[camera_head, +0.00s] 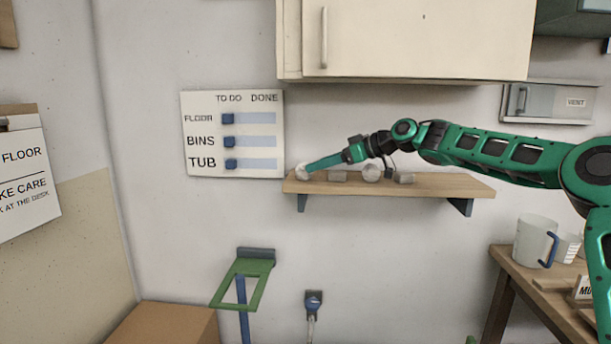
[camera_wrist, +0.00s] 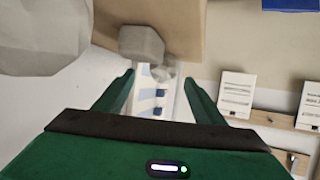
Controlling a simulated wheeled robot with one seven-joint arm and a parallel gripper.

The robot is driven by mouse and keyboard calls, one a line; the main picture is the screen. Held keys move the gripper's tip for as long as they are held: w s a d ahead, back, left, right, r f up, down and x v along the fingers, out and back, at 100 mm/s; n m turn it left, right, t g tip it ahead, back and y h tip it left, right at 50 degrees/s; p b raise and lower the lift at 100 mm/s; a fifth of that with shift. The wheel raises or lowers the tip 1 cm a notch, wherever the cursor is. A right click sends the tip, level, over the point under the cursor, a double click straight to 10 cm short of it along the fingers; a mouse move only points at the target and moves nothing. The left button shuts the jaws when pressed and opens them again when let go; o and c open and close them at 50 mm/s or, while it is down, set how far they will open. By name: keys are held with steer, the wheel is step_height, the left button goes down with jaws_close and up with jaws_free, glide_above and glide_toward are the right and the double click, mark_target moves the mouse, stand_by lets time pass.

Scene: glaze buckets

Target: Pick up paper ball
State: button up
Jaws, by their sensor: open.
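A pale, crumpled-looking ball (camera_head: 302,171), which looks like the paper ball, sits at the left end of the wooden wall shelf (camera_head: 450,186). My gripper (camera_head: 309,167) reaches left along the shelf, with its fingertips at this ball. In the wrist view my gripper (camera_wrist: 160,74) is open. A small pale shape (camera_wrist: 165,72), likely the same ball, shows between the fingertips, partly behind a grey block (camera_wrist: 142,43). I cannot tell whether the fingers touch it.
A cream cabinet (camera_head: 420,40) hangs above. A slider board (camera_head: 233,135) is on the wall behind. Mugs (camera_head: 534,240) stand on the right table.

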mark_target(301, 173)
steer(key=shift+w+a+f, duration=0.3)
steer(key=shift+a, duration=0.2)
steer(key=shift+s+x, duration=0.15)
steer(key=shift+x, duration=1.15)
steer(key=shift+s+x, duration=0.15)
steer(key=shift+x, duration=1.1)
steer(key=shift+a, duration=0.15)
steer(key=c, duration=1.1)
